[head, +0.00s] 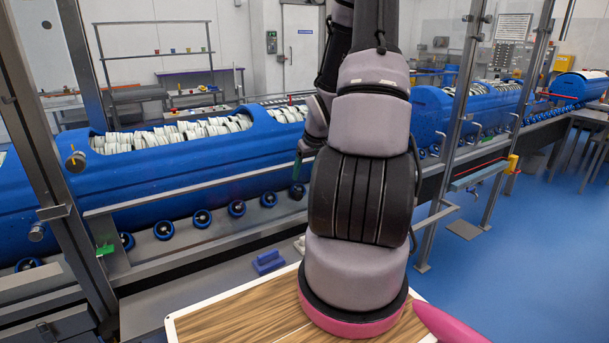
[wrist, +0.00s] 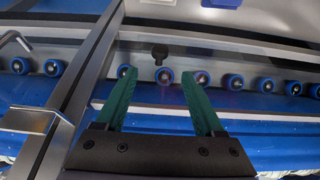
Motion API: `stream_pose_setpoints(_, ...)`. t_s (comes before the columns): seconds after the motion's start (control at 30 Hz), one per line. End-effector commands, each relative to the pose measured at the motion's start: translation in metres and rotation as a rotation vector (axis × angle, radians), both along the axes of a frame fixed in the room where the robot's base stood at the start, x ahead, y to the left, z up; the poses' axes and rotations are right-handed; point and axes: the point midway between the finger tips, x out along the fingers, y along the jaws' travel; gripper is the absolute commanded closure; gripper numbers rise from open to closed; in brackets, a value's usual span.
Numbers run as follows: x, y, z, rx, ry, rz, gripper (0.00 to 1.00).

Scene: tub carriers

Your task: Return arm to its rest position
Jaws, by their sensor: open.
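My gripper (wrist: 158,75) shows in the wrist view with two green fingers spread apart and nothing between them. In the head view my arm rises through the middle of the picture, and a green fingertip shows just left of it, in front of the blue carrier line. The long blue tub carrier (head: 200,158) on the left holds rows of white items in its open top. In the wrist view a row of blue rollers (wrist: 202,78) lies beyond the fingertips. I cannot tell the exact gap between the fingers and the rail.
Metal frame posts (head: 45,150) stand at the left, and another post (head: 455,130) stands right of my arm. A wood-topped surface (head: 240,318) is below my arm. A blue block (head: 268,262) sits near the rail. Blue floor (head: 520,270) is open at the right.

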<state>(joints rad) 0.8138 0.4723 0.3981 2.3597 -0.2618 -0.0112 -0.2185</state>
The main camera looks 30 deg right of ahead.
Motion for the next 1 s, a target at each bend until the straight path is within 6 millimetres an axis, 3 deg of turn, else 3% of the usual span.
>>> stream_pose_setpoints(0.37,0.000,0.000,0.000,-0.001,0.000,0.000,0.30)
stream_pose_setpoints(0.47,0.001,0.002,0.008,-0.011,0.001,-0.004,0.30)
stream_pose_setpoints(0.57,0.000,0.009,0.031,-0.034,0.004,-0.019,0.30)
stream_pose_setpoints(0.67,-0.004,0.022,0.068,-0.065,0.002,-0.051,0.30)
stream_pose_setpoints(0.87,-0.024,0.062,0.149,-0.079,-0.032,-0.140,0.30)
stream_pose_setpoints(1.0,-0.048,0.096,0.200,-0.045,-0.074,-0.198,0.30)
